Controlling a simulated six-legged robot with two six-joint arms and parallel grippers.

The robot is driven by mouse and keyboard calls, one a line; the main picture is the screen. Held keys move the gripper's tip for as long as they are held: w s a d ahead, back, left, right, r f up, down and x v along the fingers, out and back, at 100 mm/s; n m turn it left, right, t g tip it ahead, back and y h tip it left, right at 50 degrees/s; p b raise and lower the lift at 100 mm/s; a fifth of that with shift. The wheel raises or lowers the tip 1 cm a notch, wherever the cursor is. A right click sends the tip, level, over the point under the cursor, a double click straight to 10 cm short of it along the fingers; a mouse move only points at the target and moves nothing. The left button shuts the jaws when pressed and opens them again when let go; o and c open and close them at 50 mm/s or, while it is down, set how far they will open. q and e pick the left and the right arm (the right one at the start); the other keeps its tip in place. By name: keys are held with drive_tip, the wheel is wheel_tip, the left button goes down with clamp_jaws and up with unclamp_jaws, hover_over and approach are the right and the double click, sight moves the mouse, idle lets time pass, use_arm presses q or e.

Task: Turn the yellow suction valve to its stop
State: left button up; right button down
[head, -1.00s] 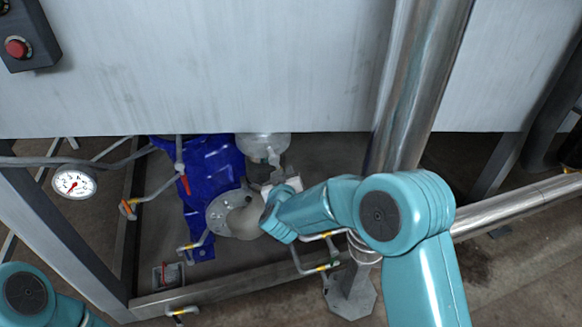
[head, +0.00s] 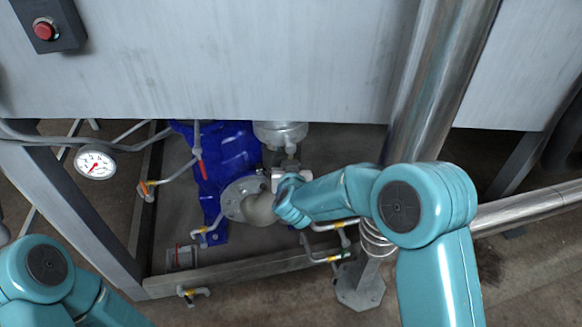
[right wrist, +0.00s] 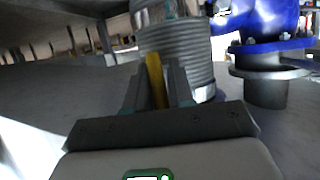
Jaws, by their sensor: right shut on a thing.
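In the right wrist view the yellow valve handle (right wrist: 155,78) stands as a narrow upright bar between the two dark fingers of my right gripper (right wrist: 159,88). The fingers are shut on it. Behind it is a ribbed grey cylinder (right wrist: 180,58). In the head view my right arm reaches in from the lower right to beside the blue pump (head: 222,155). The handle in the grip is hidden there behind my own wrist. My left gripper is out of the picture; only left arm links show at the lower left.
A grey flanged pipe elbow (head: 250,200) is just left of my right wrist. A large steel pipe (head: 440,80) rises close behind the arm. A grey panel (head: 270,60) hangs above the pump. Small pipes with yellow-marked taps (head: 332,258) lie around, and a gauge (head: 95,163) is at left.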

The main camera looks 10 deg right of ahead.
drive_tip(key=shift+a, duration=0.15)
drive_tip(key=c, duration=1.4)
unclamp_jaws()
drive_tip(key=shift+o, duration=0.2)
drive_tip(key=p+v, duration=0.3)
drive_tip(key=v, duration=1.3)
drive_tip(key=shift+s, duration=0.25)
